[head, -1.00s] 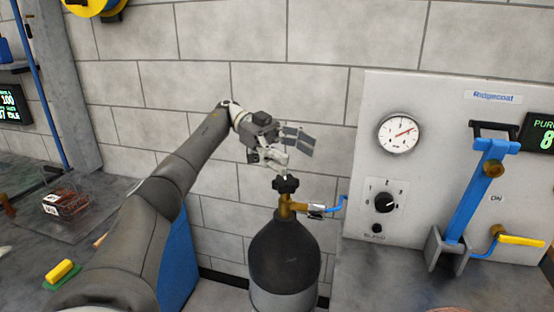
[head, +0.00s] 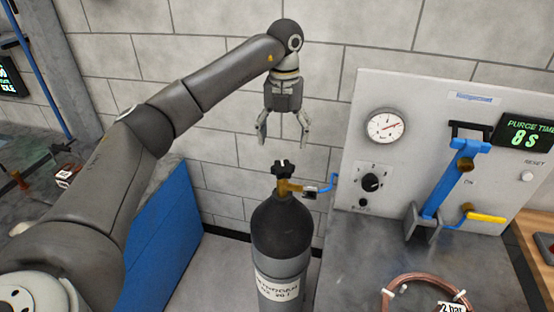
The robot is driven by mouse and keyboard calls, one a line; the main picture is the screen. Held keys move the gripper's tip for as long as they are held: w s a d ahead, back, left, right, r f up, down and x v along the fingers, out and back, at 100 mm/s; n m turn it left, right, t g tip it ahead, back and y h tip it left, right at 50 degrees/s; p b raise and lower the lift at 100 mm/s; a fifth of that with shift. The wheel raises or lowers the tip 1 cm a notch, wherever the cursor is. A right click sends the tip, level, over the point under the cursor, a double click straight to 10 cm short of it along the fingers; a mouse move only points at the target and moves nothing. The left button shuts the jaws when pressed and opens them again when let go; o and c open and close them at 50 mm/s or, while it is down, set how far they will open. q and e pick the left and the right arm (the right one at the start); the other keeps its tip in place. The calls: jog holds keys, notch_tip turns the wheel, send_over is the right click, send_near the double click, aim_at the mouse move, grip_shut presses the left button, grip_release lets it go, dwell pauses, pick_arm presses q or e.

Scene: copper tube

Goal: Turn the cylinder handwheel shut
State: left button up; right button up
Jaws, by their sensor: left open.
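The cylinder (head: 281,236) is dark grey with a lighter lower body and a white label. It stands upright on the floor between the blue panel and the right bench. Its black handwheel (head: 283,169) sits on top of the brass valve (head: 288,187). My left gripper (head: 283,143) points straight down above the handwheel, its two fingers spread and empty. A gap shows between the fingertips and the handwheel, and they do not touch it. My right gripper is not in view.
A grey panel with a gauge (head: 386,126), a black knob (head: 371,183) and a blue lever (head: 447,187) stands to the right. A copper coil (head: 388,297) lies on the bench. The wall is behind.

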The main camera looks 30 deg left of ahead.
aim_at(282, 168)
pick_arm(q)
notch_tip(282, 168, down, 9)
jog(key=p, duration=0.2)
jog(key=shift+r+p, duration=0.2)
jog(key=shift+p, duration=0.15)
jog(key=shift+f, duration=0.5)
